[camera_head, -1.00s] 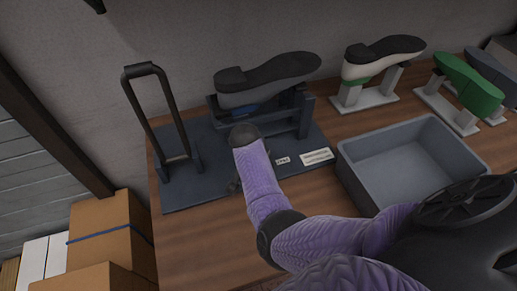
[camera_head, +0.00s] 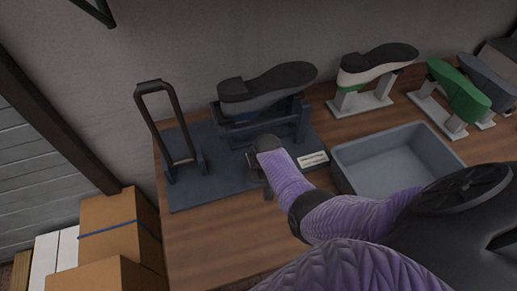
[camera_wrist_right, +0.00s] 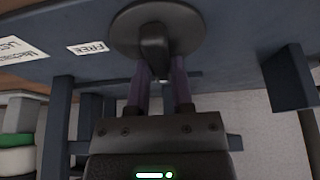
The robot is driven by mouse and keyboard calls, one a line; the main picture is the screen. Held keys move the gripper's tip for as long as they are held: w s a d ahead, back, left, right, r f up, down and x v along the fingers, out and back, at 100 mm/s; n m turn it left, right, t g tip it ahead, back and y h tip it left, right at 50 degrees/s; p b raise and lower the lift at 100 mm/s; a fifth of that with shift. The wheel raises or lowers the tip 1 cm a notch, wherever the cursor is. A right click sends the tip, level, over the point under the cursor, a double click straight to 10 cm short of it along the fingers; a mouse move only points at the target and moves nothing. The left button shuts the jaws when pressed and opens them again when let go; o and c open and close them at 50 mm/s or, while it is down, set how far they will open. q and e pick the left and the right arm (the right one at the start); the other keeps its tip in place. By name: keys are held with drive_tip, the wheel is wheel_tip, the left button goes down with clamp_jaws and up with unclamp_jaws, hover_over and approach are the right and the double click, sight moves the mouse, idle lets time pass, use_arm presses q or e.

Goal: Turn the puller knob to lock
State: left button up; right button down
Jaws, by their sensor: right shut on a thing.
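The puller knob (camera_wrist_right: 155,38) is a dark round disc with a raised grip bar, in the right wrist view. My right gripper (camera_wrist_right: 160,78) has its two purple fingers closed on the grip bar, which points roughly along the fingers in that view. A "FREE" label (camera_wrist_right: 88,48) lies left of the knob there; no lock label is readable. In the head view my right gripper (camera_head: 256,163) reaches to the front of the blue-grey puller base (camera_head: 210,180), and the arm hides most of the knob. My left gripper is not in view.
A dark sole on a last (camera_head: 268,88) sits on the puller. A black looped handle (camera_head: 160,120) stands to its left. A grey bin (camera_head: 345,172) and several other lasts stand to the right; cardboard boxes (camera_head: 118,232) are at the left.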

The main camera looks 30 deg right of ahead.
sight(263, 175)
idle(0.6)
drive_tip(key=c, duration=0.5)
unclamp_jaws()
drive_tip(key=p+v, duration=0.6)
drive_tip(key=v, duration=0.3)
drive_tip(key=shift+w+d+p, duration=0.15)
drive_tip(key=shift+p, duration=0.2)
drive_tip(key=shift+s+r, duration=0.3)
drive_tip(key=shift+r, duration=0.15)
